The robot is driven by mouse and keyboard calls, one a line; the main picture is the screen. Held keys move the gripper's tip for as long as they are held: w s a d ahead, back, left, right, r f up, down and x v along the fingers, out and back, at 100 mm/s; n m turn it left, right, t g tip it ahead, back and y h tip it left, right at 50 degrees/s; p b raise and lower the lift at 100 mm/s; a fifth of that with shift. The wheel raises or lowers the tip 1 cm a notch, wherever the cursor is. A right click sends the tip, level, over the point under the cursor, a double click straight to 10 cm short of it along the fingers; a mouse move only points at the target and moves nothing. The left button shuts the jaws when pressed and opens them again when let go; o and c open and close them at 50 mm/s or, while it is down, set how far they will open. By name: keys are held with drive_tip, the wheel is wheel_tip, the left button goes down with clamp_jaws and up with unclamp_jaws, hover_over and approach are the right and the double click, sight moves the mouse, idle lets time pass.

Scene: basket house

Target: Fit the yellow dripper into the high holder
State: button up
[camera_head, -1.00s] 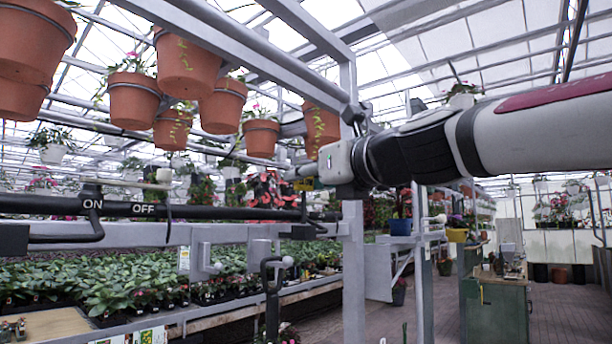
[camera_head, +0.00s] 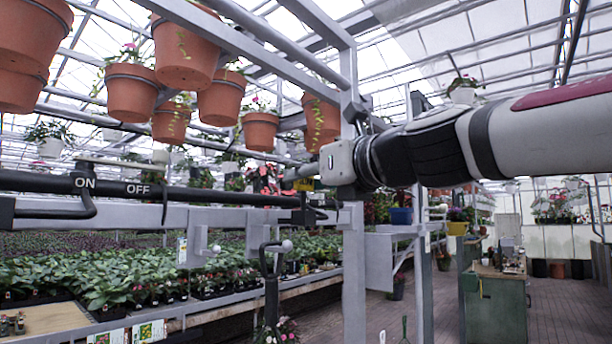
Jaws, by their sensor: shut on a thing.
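A small yellow piece (camera_head: 303,184), which looks like the yellow dripper, sits at the tip of my gripper (camera_head: 312,175). My gripper is shut on it, in the middle of the view, left of the grey post. The fingers are small and mostly hidden behind the pale wrist housing. The piece is just above the black rail, near a black bracket (camera_head: 308,214) on the grey beam. I cannot tell for sure which fitting is the high holder, nor whether the piece touches the bracket.
A black pipe marked ON and OFF (camera_head: 110,187) crosses the left side. Terracotta pots (camera_head: 185,50) hang from the overhead frame. A grey post (camera_head: 354,270) stands close by. Potted plants fill a bench (camera_head: 215,310) below. A green cabinet (camera_head: 495,305) stands right, with paved floor around it.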

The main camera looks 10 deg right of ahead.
drive_tip(key=shift+f+b, duration=0.85)
drive_tip(key=shift+f, duration=0.5)
drive_tip(key=o, duration=0.8)
drive_tip(key=shift+o, duration=0.2)
drive_tip(key=shift+s+d, duration=0.4)
drive_tip(key=shift+s, duration=0.05)
drive_tip(key=v, duration=1)
drive_tip(key=shift+s, duration=0.4)
drive_tip(key=shift+d, duration=0.1)
